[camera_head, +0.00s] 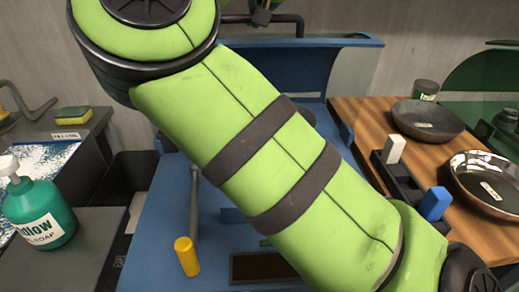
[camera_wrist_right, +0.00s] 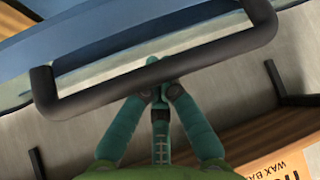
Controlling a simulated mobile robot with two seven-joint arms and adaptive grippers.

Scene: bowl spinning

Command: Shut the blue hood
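The blue hood (camera_head: 343,42) stands raised at the back of the blue machine (camera_head: 150,240) in the head view, partly hidden by my green arm. A dark bar handle (camera_head: 292,19) shows at the top of the head view, in front of the wall. My right gripper (camera_head: 262,17) is at the middle of this bar. In the right wrist view, the gripper's teal fingers (camera_wrist_right: 157,85) converge on the dark handle (camera_wrist_right: 95,101) and appear shut on it. The blue surface of the hood (camera_wrist_right: 130,28) lies beyond the bar. My left gripper is out of view.
A yellow-knobbed lever (camera_head: 187,256) stands at the machine's front left. A green soap bottle (camera_head: 42,215) is on the left counter. Pans (camera_head: 428,121) and a black holder with white and blue knobs (camera_head: 398,178) are on the wooden table (camera_head: 370,112) at right.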

